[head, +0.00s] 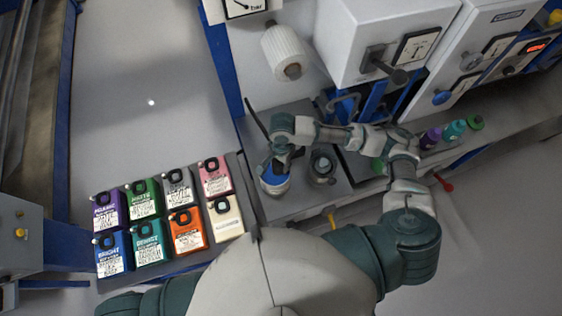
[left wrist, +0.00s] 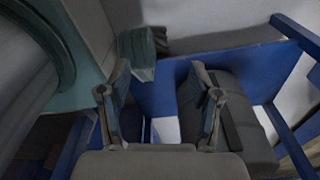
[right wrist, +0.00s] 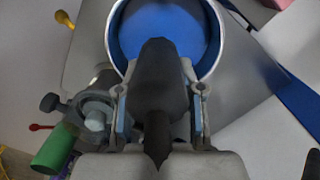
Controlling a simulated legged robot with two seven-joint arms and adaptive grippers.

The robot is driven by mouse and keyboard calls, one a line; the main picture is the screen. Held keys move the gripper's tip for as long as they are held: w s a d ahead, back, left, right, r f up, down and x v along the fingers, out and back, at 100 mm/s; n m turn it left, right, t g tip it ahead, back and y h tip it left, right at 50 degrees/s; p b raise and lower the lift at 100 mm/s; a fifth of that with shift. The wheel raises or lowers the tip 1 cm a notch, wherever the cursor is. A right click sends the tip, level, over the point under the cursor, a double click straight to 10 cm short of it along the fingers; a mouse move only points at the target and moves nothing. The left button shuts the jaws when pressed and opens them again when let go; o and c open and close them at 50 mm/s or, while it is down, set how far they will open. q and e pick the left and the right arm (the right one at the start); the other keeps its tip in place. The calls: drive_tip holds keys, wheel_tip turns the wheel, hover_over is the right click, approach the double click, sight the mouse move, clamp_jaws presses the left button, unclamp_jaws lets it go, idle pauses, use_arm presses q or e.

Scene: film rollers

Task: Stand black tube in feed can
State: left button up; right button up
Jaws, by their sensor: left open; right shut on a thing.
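The black tube (right wrist: 157,75) is in my right gripper (right wrist: 158,92), its wide dark end pointing to the feed can. The feed can (right wrist: 214,62) is white with a blue inside, and the tube's end overlaps its opening in the right wrist view; I cannot tell how deep it is. In the head view the feed can (head: 274,181) stands on the grey bench just below my right gripper (head: 282,160), which partly hides it. A thin dark rod (head: 252,112) slants up beside the gripper. My left gripper (left wrist: 160,93) is open and empty, out of the head view.
A round metal fitting (head: 322,166) stands right of the can, with a green cylinder (right wrist: 54,148) near it. Several coloured ink containers (head: 188,230) stand left of the can. A white roll (head: 284,52) and grey cabinets (head: 375,35) stand behind.

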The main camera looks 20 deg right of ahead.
drive_tip(key=shift+a+r, duration=0.1)
drive_tip(key=shift+a, duration=0.5)
drive_tip(key=o, duration=1.1)
drive_tip(key=shift+a, duration=0.2)
drive_tip(key=shift+o, duration=0.7)
drive_tip(key=shift+s+d, duration=0.1)
drive_tip(key=shift+d, duration=0.55)
drive_tip(key=shift+a, duration=0.35)
drive_tip(key=shift+r, duration=0.2)
use_arm(q)
drive_tip(key=a, duration=0.2)
drive_tip(key=shift+a+f, duration=0.1)
drive_tip(key=shift+a, duration=0.2)
use_arm(e)
wheel_tip(320, 180, up, 12)
drive_tip(key=shift+w+d+f, duration=0.25)
drive_tip(key=shift+w+d, duration=0.1)
drive_tip(key=shift+w, duration=0.1)
